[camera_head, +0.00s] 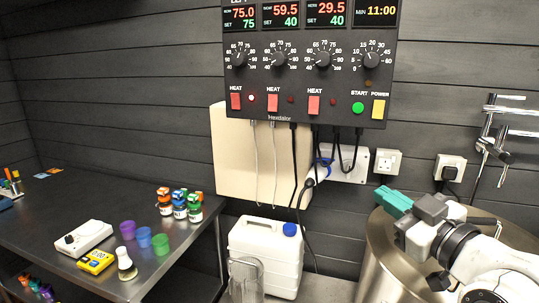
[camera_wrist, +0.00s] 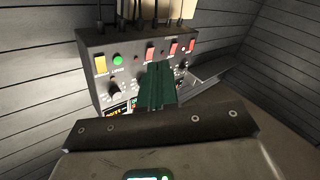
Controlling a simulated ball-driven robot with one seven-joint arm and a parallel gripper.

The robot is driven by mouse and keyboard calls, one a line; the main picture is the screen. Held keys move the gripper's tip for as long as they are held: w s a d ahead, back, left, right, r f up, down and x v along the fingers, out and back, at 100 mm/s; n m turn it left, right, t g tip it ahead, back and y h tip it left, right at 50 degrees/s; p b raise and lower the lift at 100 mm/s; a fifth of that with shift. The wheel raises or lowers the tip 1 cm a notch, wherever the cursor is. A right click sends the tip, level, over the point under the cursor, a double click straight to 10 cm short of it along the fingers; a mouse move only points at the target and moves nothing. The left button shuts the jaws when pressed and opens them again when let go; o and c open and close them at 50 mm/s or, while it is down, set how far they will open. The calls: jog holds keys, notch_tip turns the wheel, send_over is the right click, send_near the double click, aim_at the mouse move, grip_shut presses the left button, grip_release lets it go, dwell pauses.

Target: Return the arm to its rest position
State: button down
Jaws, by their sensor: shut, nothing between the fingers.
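My gripper (camera_head: 395,203) is at the right in the head view, at the end of my white and grey arm, over a large metal vessel. Its green fingers are together with nothing between them. In the wrist view the shut green fingers (camera_wrist: 157,87) stand in front of the control panel, which appears upside down there. The fingers look apart from the panel, though the wrist view alone does not show the distance. The lower part of my arm is out of view.
The black control panel (camera_head: 310,70) hangs on the wall with cables below. The metal vessel (camera_head: 375,240) stands under my arm. A white canister (camera_head: 265,250) is left of it. A steel table (camera_head: 60,215) holds bottles, coloured cups and a flask. A metal clamp stand (camera_head: 487,135) is at far right.

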jog(key=s+d+f+m+g+h, duration=0.2)
jog(key=s+f+g, duration=0.3)
jog(key=f, duration=0.9)
jog(key=s+d+f+m+g+h, duration=0.1)
jog(key=s+f+m+g+h, duration=0.15)
jog(key=s+f, duration=0.7)
jog(key=s+d+f+m+g+h, duration=0.1)
jog(key=s+f+g, duration=0.3)
jog(key=s+f, duration=0.6)
jog(key=s+d+f+m+g+h, duration=0.1)
jog(key=s+d+f+m+g, duration=0.1)
jog(key=s+f, duration=0.7)
jog(key=s+m+g, duration=0.1)
jog(key=s+g, duration=0.1)
jog(key=shift+s+d+f, duration=0.3)
jog(key=shift+d+f, duration=0.05)
jog(key=shift+d, duration=0.05)
jog(key=shift+m+g+h, duration=0.25)
